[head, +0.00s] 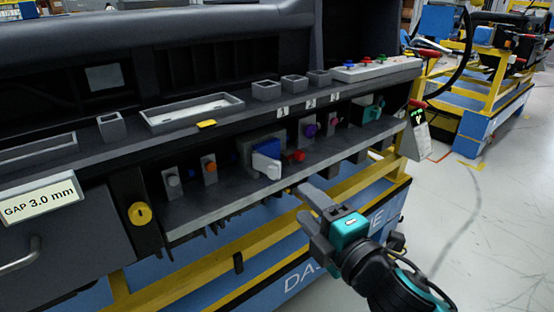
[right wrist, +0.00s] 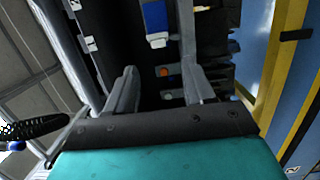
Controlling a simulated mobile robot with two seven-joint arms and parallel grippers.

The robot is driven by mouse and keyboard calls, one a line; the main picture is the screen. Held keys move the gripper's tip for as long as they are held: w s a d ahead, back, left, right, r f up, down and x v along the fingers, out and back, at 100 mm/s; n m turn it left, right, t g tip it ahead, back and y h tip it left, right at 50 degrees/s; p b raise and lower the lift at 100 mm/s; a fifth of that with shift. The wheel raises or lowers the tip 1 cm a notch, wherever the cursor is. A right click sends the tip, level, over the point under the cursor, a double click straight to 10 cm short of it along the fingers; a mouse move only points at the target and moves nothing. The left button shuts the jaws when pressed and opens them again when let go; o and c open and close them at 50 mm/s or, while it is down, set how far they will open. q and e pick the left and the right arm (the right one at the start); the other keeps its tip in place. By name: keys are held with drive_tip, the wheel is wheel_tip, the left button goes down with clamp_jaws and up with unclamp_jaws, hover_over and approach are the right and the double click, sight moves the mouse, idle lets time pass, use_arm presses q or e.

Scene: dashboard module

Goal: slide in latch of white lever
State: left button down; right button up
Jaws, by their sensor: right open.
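The white lever (head: 267,167) sticks out from a blue block (head: 265,148) on the lower ledge of the dashboard module. A small red part (head: 297,156) sits just right of it; I cannot tell whether it is the latch. My right gripper (head: 303,201) is open and empty, in front of the ledge, to the right of and below the white lever, and apart from it. In the right wrist view the white lever (right wrist: 158,41) and the blue block show at the top, beyond the two open fingers (right wrist: 157,72). My left gripper is not in view.
Grey and orange knobs (head: 209,167) stand left of the lever; a purple knob (head: 310,130) and a teal part (head: 373,110) stand right. The ledge's front edge (head: 230,211) and a yellow frame rail (head: 185,269) lie below. Open floor is at right.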

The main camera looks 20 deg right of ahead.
sight(274, 175)
drive_tip(key=w+a, duration=0.1)
drive_tip(key=w, duration=0.3)
drive_tip(key=w+a+b, duration=0.1)
drive_tip(key=w, duration=0.7)
drive_tip(key=shift+w+a+r, duration=0.1)
drive_tip(key=shift+a+r, duration=0.05)
drive_tip(key=shift+a, duration=0.25)
drive_tip(key=c, duration=0.7)
drive_tip(key=shift+a, duration=0.1)
drive_tip(key=shift+c, duration=0.2)
